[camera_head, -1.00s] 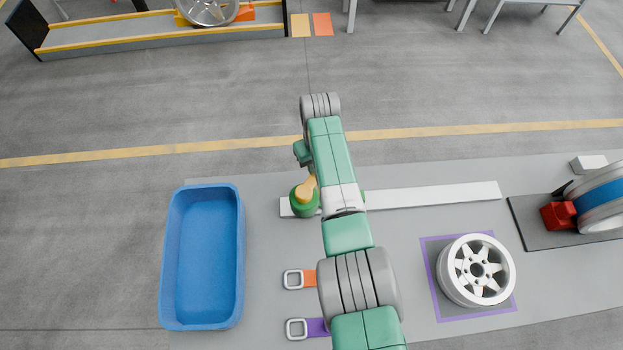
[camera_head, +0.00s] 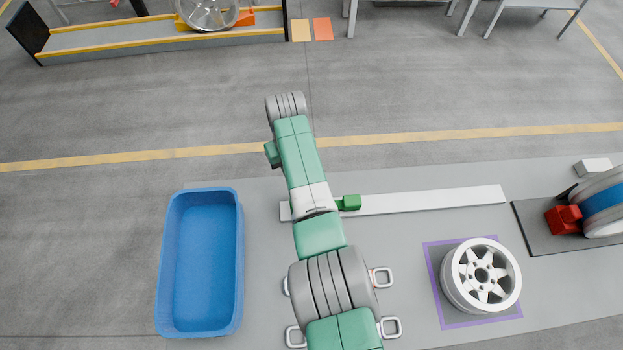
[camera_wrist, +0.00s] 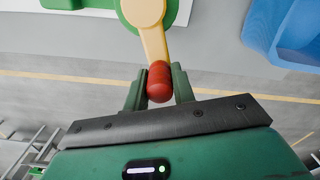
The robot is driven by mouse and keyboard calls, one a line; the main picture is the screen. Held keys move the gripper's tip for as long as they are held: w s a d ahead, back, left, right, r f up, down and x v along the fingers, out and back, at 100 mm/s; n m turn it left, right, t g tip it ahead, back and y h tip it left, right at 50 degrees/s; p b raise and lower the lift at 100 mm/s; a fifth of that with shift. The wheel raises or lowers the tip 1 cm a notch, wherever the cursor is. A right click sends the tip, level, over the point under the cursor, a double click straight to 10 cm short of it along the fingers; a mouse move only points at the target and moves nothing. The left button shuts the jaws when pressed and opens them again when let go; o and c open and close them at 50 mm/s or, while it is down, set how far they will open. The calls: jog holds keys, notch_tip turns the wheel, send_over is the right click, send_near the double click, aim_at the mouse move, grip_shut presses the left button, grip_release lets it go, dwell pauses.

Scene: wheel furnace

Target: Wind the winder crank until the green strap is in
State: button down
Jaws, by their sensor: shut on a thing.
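The winder shows in the wrist view as a green round body (camera_wrist: 128,14) with a pale yellow crank arm (camera_wrist: 153,42) and a red knob (camera_wrist: 160,82) at the crank's end. My gripper (camera_wrist: 160,90) is shut on the red knob, with a green finger on each side. In the head view my arm hides the winder, crank and gripper. A small green block (camera_head: 350,202) sits on the long white strip (camera_head: 430,200), just right of my arm. I cannot tell how much green strap is out.
A blue bin (camera_head: 200,265) stands left of my arm. A white wheel (camera_head: 482,275) lies on a purple-outlined square at right. Metal buckles (camera_head: 381,278) show beside my arm. A red part (camera_head: 564,219) and blue-banded drum (camera_head: 603,203) stand far right.

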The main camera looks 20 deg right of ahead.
jog(key=shift+s+a+r, duration=0.1)
jog(key=shift+a, duration=0.65)
jog(key=shift+s+a+p, duration=0.2)
jog(key=shift+a+p, duration=0.2)
jog(key=shift+p, duration=0.5)
jog(key=c, duration=1.3)
grip_release()
jog(key=shift+f+b, duration=0.2)
jog(key=shift+b, duration=0.1)
notch_tip(320, 180, up, 7)
jog(key=p, duration=0.6)
